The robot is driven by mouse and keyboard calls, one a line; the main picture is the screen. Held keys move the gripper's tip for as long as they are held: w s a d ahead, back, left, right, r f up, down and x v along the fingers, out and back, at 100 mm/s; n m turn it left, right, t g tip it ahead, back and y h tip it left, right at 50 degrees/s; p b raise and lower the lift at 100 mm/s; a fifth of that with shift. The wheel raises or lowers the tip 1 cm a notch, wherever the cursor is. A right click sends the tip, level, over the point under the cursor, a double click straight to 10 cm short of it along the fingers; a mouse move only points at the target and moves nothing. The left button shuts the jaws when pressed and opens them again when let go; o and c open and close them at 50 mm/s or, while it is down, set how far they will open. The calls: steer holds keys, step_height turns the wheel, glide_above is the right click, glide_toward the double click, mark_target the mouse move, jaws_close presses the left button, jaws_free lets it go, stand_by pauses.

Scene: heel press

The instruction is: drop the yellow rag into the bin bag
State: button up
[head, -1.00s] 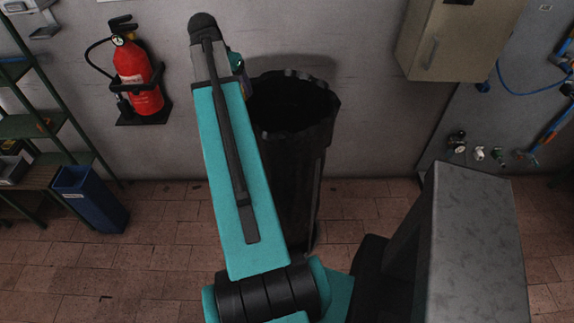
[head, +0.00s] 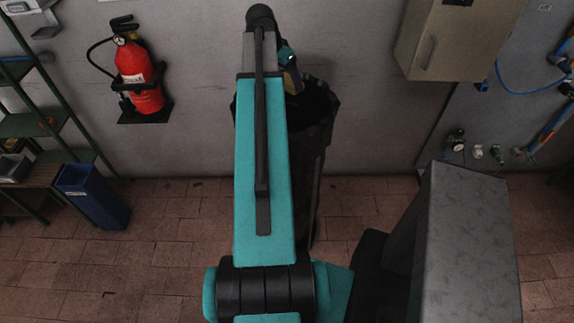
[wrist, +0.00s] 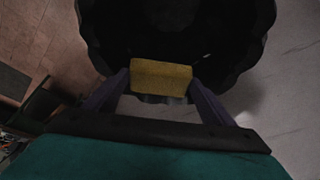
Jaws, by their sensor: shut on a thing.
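The yellow rag (wrist: 161,77) shows as a small yellow block between my gripper's two fingers in the wrist view. My gripper (wrist: 160,82) is shut on it. The bin bag (head: 318,112) is a tall black open-topped bag standing by the wall, partly hidden behind my arm in the head view. Its dark opening (wrist: 185,30) fills the top of the wrist view, and the rag overlaps the near rim there. In the head view my gripper (head: 292,84) is over the bag's mouth, mostly hidden by my arm. The rag's height above the rim is hard to tell.
A red fire extinguisher (head: 139,77) hangs on the wall at left. A blue bin (head: 92,195) stands beside green shelving (head: 45,154). A beige wall cabinet (head: 455,40) is at upper right, and hoses and gauges are on the right wall. The tiled floor around the bag is clear.

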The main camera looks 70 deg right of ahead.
mark_target(286, 91)
steer(key=shift+f, duration=0.2)
steer(key=shift+f+b, duration=1.7)
steer(key=shift+f, duration=1.15)
steer(key=o, duration=1.1)
steer(key=shift+r, duration=0.2)
steer(key=b+v, duration=0.4)
steer(key=v, duration=0.9)
steer(key=shift+r, duration=0.3)
steer(key=shift+a, duration=0.1)
